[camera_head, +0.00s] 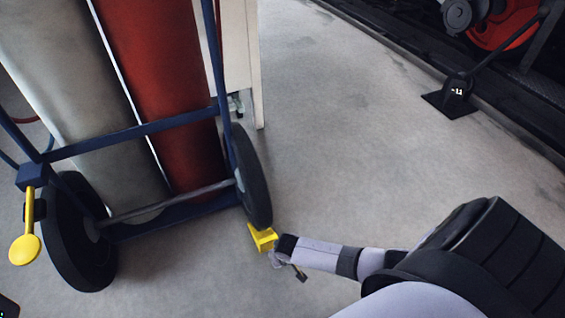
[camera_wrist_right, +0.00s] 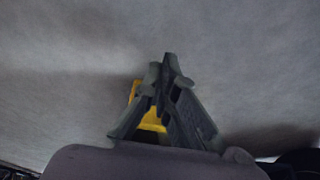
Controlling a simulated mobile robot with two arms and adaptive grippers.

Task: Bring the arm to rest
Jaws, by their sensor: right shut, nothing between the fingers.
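My right arm comes in from the lower right of the head view. Its gripper (camera_head: 289,265) is low over the floor, beside a yellow wheel chock (camera_head: 263,238) at the cart's right wheel. In the right wrist view the gripper (camera_wrist_right: 168,66) has its fingertips together with nothing held. The yellow chock (camera_wrist_right: 152,123) shows partly behind the fingers there. I cannot tell whether the gripper touches it. My left gripper is not in view.
A blue cart (camera_head: 165,126) carries a grey cylinder (camera_head: 75,90) and a red cylinder (camera_head: 165,80). A yellow paddle-shaped piece (camera_head: 25,248) hangs at its left. The grey floor (camera_head: 345,140) between is clear.

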